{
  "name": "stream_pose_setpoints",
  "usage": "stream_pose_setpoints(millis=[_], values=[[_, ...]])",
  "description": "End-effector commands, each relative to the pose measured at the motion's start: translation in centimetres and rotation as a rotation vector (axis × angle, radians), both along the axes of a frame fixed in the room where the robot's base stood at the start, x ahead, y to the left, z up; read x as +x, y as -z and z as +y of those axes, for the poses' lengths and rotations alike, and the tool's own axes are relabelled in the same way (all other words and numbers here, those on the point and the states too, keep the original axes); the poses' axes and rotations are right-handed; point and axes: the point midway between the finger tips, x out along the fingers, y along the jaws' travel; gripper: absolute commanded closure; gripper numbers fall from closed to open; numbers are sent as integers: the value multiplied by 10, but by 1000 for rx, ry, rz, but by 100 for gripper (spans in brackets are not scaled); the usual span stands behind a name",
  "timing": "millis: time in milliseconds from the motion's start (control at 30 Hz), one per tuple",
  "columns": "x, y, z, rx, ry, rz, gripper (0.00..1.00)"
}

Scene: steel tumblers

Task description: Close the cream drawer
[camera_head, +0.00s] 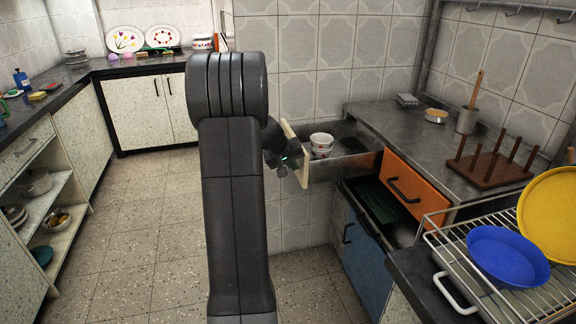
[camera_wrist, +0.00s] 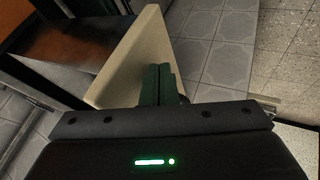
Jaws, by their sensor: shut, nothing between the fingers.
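The cream drawer (camera_head: 296,150) is pulled out from the counter, its cream front facing left toward my arm. Stacked bowls (camera_head: 321,141) sit inside it. My gripper (camera_head: 300,163) is at the outer side of the drawer front, and my arm hides part of the area around it. In the wrist view my gripper (camera_wrist: 158,84) has its dark green fingers together, with nothing between them. The cream drawer front (camera_wrist: 128,62) lies just beyond the fingertips and appears tilted there. I cannot tell if they touch.
An orange drawer (camera_head: 407,185) is beside the cream drawer, above a partly open blue-fronted compartment (camera_head: 362,243). A wooden peg rack (camera_head: 488,167) stands on the counter. A wire dish rack with a blue bowl (camera_head: 507,257) and yellow plate is at the right. Floor left of the drawer is clear.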

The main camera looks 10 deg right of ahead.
Motion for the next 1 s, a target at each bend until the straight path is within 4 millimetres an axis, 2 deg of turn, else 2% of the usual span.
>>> stream_pose_setpoints(millis=[267,467,667,1000], values=[[0,0,0,0,0,1,100],[0,0,-15,0,3,2,100],[1,-2,-52,1,7,1,100],[4,-5,-141,0,6,2,100]])
